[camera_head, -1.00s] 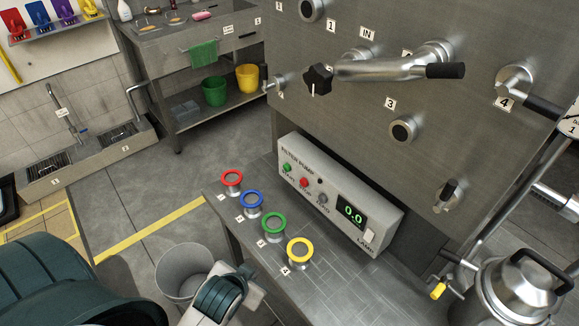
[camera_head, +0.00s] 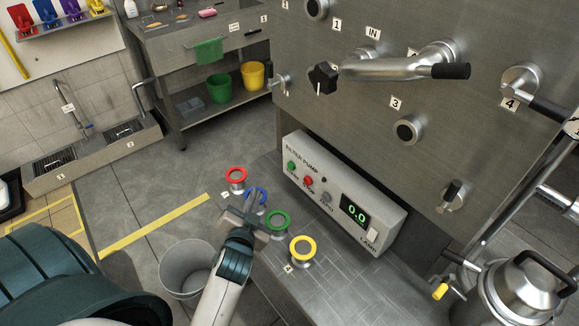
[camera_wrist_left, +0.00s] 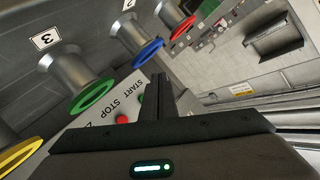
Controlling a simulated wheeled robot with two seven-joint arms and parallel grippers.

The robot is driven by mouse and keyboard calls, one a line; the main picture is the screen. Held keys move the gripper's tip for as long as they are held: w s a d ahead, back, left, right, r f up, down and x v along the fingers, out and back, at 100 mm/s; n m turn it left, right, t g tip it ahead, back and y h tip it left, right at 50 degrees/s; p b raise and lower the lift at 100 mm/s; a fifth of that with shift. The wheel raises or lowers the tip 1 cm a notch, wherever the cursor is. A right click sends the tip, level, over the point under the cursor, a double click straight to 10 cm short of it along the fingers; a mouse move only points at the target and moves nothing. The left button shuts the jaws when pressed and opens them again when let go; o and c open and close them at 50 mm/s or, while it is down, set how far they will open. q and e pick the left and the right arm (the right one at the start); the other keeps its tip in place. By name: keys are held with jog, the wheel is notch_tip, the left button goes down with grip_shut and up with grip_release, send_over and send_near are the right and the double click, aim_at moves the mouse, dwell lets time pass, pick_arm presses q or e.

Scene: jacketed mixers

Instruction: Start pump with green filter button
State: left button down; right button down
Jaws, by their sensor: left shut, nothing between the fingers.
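The filter pump box (camera_head: 350,185) is a pale panel on the steel bench, with a display reading 0.0. Its green START button (camera_head: 291,165) is at the left end, beside the red STOP button (camera_head: 308,181). My left gripper (camera_head: 256,199) is shut and empty, over the row of coloured rings in front of the box, apart from the green button. In the left wrist view, the shut fingers (camera_wrist_left: 160,90) point toward the panel; the red button (camera_wrist_left: 121,119) shows left of them and the green one is mostly hidden behind them. My right gripper is not in view.
Red (camera_head: 236,174), blue (camera_head: 262,196), green (camera_head: 277,221) and yellow (camera_head: 302,248) ringed fittings stand on the bench near the arm. A steel wall with valves rises behind the box. A metal vessel (camera_head: 520,290) stands at the right. A bin (camera_head: 188,268) is on the floor.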

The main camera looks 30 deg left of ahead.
aim_at(291, 166)
pick_arm(q)
jog(key=shift+w+a+r+t, duration=0.3)
jog(key=shift+w+r+t, duration=0.2)
jog(key=shift+w+r, duration=0.2)
jog(key=shift+w, duration=0.1)
jog(key=w+d+b, duration=0.2)
jog(key=w+d, duration=0.1)
jog(key=w, duration=0.5)
jog(key=shift+d, duration=0.2)
jog(key=shift+w+d, duration=0.35)
jog(key=shift+w, duration=0.4)
dwell(3.1)
jog(key=shift+s+a+p, duration=0.35)
jog(key=shift+s, duration=0.45)
